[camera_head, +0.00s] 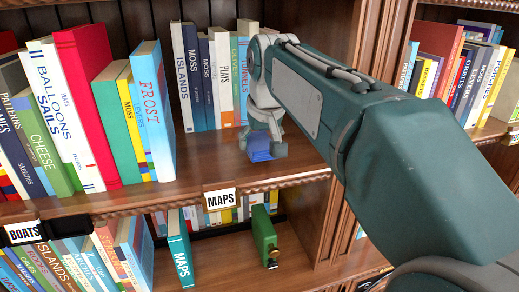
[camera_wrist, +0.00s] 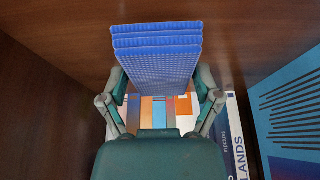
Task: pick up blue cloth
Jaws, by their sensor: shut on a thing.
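The blue cloth (camera_head: 262,154) is a small folded stack with a woven texture, at the right end of the middle shelf, behind the MAPS label. In the wrist view the folded cloth (camera_wrist: 158,45) stands between the two fingers, its layers showing at the top edge. My gripper (camera_head: 265,137) points down over the cloth and is shut on it; it also shows in the wrist view (camera_wrist: 161,82). The gripper hides the cloth's upper part in the head view. I cannot tell whether the cloth touches the shelf.
The middle shelf (camera_head: 205,167) is bare left of the cloth. Upright books stand behind, and a blue FROST book (camera_head: 153,110) ends the left row. A wooden upright (camera_head: 390,40) is close on the right. The lower shelf holds a green object (camera_head: 263,233) and a teal MAPS book (camera_head: 180,247).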

